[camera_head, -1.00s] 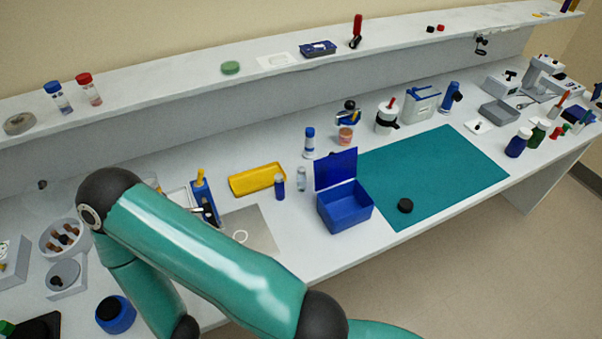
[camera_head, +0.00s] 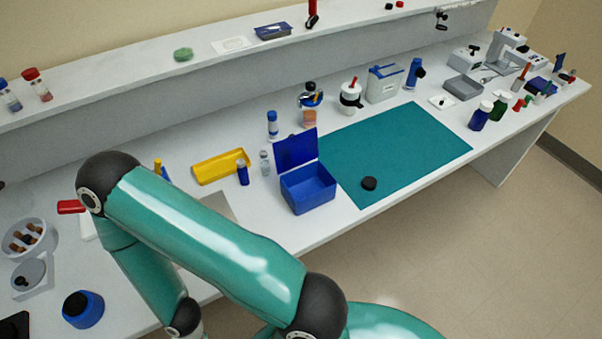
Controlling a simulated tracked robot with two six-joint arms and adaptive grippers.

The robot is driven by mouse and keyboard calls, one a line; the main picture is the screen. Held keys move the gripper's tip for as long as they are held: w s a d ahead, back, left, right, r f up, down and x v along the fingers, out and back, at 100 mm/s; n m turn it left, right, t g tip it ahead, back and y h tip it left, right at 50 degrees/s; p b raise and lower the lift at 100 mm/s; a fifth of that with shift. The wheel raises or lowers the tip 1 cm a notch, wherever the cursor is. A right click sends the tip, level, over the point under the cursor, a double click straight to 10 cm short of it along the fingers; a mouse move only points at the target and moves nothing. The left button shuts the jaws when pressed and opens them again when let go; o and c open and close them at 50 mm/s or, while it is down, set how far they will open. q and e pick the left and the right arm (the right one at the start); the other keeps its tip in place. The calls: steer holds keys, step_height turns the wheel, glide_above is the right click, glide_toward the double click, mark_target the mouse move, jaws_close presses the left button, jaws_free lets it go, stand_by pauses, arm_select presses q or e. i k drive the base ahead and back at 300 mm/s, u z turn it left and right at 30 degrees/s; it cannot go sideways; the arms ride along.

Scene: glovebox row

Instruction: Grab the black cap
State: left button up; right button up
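The black cap (camera_head: 369,184) is a small, dark round piece lying on the teal mat (camera_head: 420,143), near the mat's front left edge. It stands free, to the right of the open blue box (camera_head: 308,190). One of my arms, teal with dark joints, crosses the lower left of the view, well to the left of the cap. Neither gripper shows in this view.
A yellow tray (camera_head: 221,166) and small vials lie left of the blue box. A white jar (camera_head: 351,96) and a grey container (camera_head: 383,83) stand behind the mat. A blue bottle (camera_head: 480,116) stands to its right. Most of the mat is bare.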

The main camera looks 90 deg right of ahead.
mark_target(369, 182)
steer(key=k, duration=2.2)
steer(key=u, duration=1.6)
steer(key=i, duration=0.05)
steer(key=z, duration=2.95)
steer(key=i, duration=0.85)
steer(key=z, duration=0.05)
